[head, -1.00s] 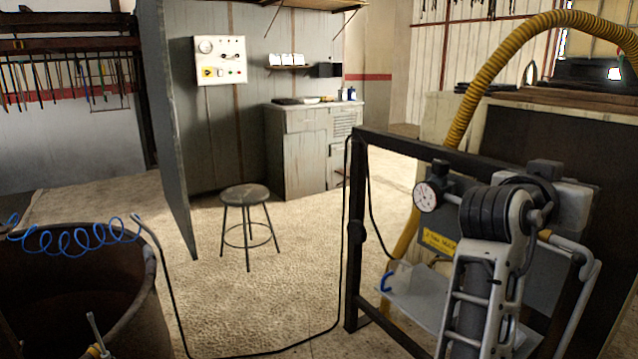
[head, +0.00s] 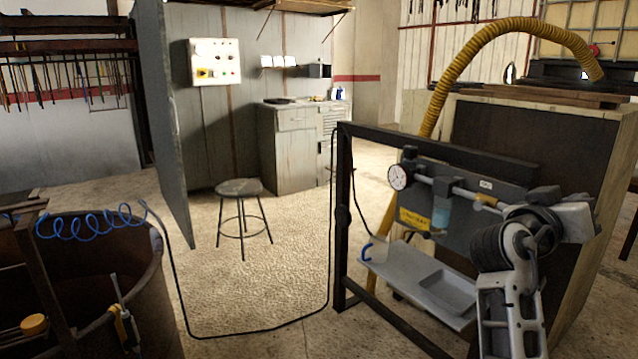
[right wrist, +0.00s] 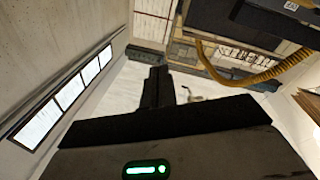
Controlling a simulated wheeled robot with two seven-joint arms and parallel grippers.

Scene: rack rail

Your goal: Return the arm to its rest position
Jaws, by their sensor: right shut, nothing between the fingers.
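My right arm (head: 512,295) comes up from the bottom right in the head view, its pale link and dark joint in front of the rack. Its gripper cannot be made out there. In the right wrist view my right gripper (right wrist: 157,75) is shut and empty, its dark fingers together, pointing away from the camera. My left gripper is in neither view.
A dark frame rack (head: 343,230) carries a gauge (head: 400,177), a pipe and a grey tray (head: 425,284) close by my right arm. A yellow hose (head: 470,50) arches over it. A stool (head: 240,188) stands on open floor. A rusty barrel (head: 150,275) is at left.

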